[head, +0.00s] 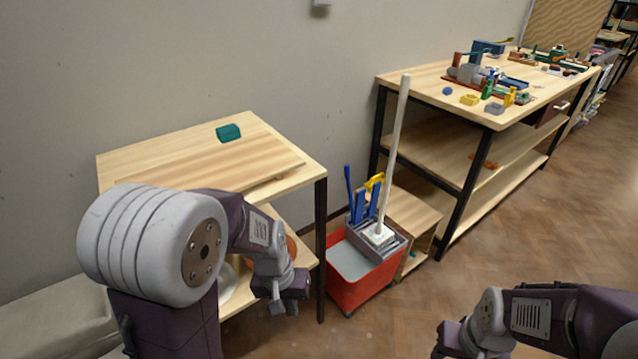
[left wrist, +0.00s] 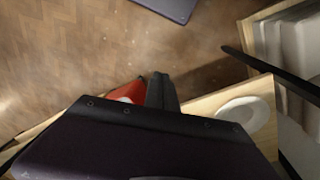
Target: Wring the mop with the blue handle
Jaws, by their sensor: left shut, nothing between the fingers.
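A mop (head: 396,145) with a long pale handle stands tilted slightly right. Its white head (head: 378,236) rests in the grey wringer (head: 392,246) on the red bucket (head: 342,290). A slim blue handle (head: 348,190) rises from the wringer's left side, beside other blue uprights and a yellow part (head: 374,181). My left gripper (head: 288,305) is shut and empty, left of the bucket and apart from it.
A wooden table (head: 170,150) with a teal block (head: 228,132) stands left of the bucket. A long workbench (head: 430,85) with several small objects stands behind right. A low wooden shelf (head: 412,212) is close behind the bucket. Floor (head: 400,315) in front is clear.

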